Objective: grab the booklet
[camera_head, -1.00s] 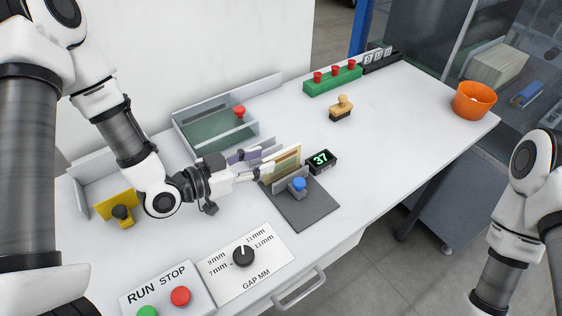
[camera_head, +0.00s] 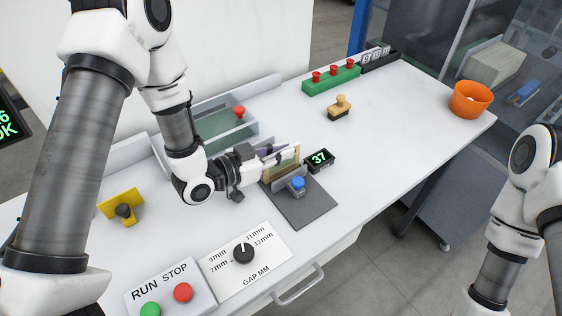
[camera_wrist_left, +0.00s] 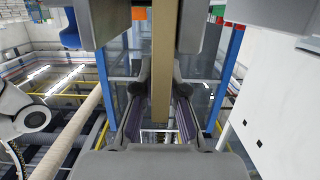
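The booklet (camera_head: 285,167), tan-edged, stands upright between grey plates of a small holder on a dark grey mat (camera_head: 305,207). In the left wrist view the booklet (camera_wrist_left: 163,60) is a tan strip seen edge-on. My left gripper (camera_head: 275,155) has reached it from the left, with one finger on either side. In the wrist view the fingers stand apart around the strip, with what look like narrow gaps; contact is hard to make out. The lower part of the booklet is hidden by the holder. My right gripper is out of view.
A blue knob (camera_head: 296,184) stands at the holder's front and a display reading 37 (camera_head: 319,160) beside it. A grey-walled tray (camera_head: 230,122) lies behind my left gripper. A gap dial (camera_head: 243,252) is in front. The table's right half is mostly clear.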

